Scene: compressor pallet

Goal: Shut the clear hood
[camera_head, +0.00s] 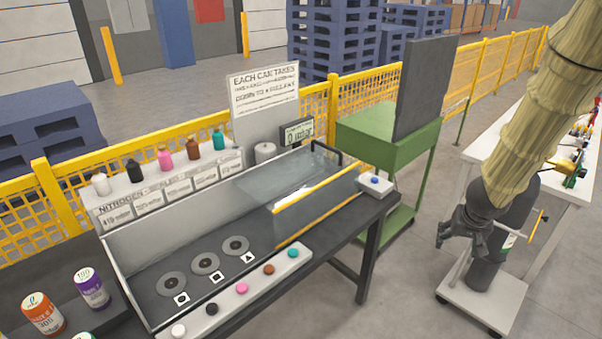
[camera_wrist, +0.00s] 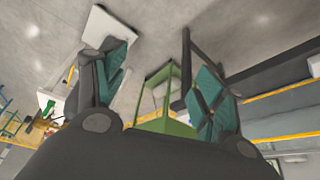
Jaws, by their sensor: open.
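The clear hood (camera_head: 318,200) is a see-through cover with yellow edge strips, over the right part of the long grey-walled bench tray (camera_head: 118,262). The left part of the tray, with three round discs (camera_head: 206,262), is uncovered. A dark handle-like bar (camera_head: 327,147) stands at the hood's back right. My gripper (camera_head: 455,232) hangs to the right of the bench, well apart from the hood, touching nothing. In the wrist view its two padded fingers (camera_wrist: 160,78) are spread and empty. I cannot clearly make out the hood there.
A green stand (camera_head: 385,140) with an upright dark panel is behind the bench's right end. A white cart with a dark cylinder (camera_head: 487,270) is beside my arm, and a white table (camera_head: 545,170) lies behind it. Coloured buttons (camera_head: 242,288) line the bench front. Floor between bench and cart is clear.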

